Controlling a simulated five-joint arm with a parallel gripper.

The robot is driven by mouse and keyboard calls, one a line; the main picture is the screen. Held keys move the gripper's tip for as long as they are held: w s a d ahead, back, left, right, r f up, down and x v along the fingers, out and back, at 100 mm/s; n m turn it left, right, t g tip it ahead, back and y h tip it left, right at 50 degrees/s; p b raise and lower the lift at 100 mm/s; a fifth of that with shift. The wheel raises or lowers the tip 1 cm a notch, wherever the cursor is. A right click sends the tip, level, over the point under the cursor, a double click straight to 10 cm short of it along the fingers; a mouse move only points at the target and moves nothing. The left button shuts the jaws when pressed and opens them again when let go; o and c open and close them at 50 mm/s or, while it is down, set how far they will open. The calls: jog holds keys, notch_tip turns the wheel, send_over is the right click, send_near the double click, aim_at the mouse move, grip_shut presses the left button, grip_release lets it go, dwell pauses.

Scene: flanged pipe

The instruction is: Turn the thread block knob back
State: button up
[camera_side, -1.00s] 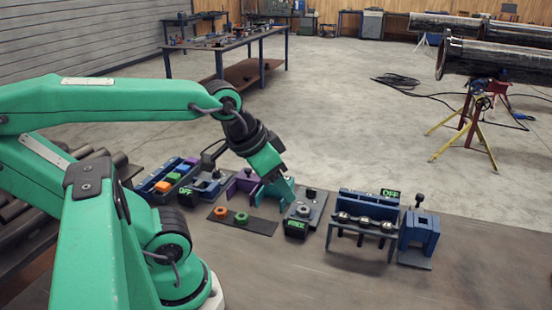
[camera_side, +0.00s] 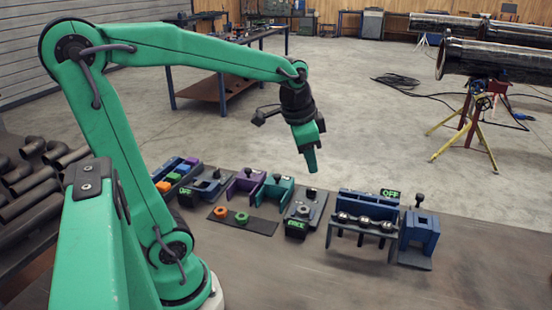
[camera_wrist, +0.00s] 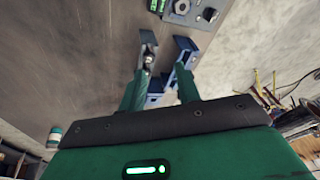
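A dark plate with a round, nut-like fitting (camera_side: 303,211) and a black knob (camera_side: 310,195) stands on the bench, a lit green sign at its front. It looks like the thread block, but I cannot read its label for certain. Part of it shows at the top of the wrist view, with a round fitting (camera_wrist: 182,7) and the knob (camera_wrist: 209,14). My gripper (camera_side: 312,170) points down in the air above and behind this block, clear of it. In the wrist view the fingers (camera_wrist: 160,75) are apart, with nothing visibly held between them. The knob's turn angle is too small to tell.
To the right stand a blue rack (camera_side: 368,205) with bolts and an OFF sign, and a blue frame (camera_side: 419,232). To the left are a teal bracket (camera_side: 277,190), a purple bracket (camera_side: 245,184) and a dark strip (camera_side: 257,226) with orange and green nuts. The front bench is bare.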

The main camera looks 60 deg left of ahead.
jog(key=w+a+f+m+g, duration=0.25)
jog(key=w+a+f, duration=0.25)
jog(key=w+a, duration=0.25)
jog(key=m, duration=0.3)
send_near(311, 193)
jog(key=shift+w+a+g+h, duration=0.3)
jog(key=shift+w+a+g, duration=0.2)
jog(key=shift+w, duration=0.1)
jog(key=shift+f, duration=3.85)
jog(key=shift+c, duration=0.4)
grip_shut()
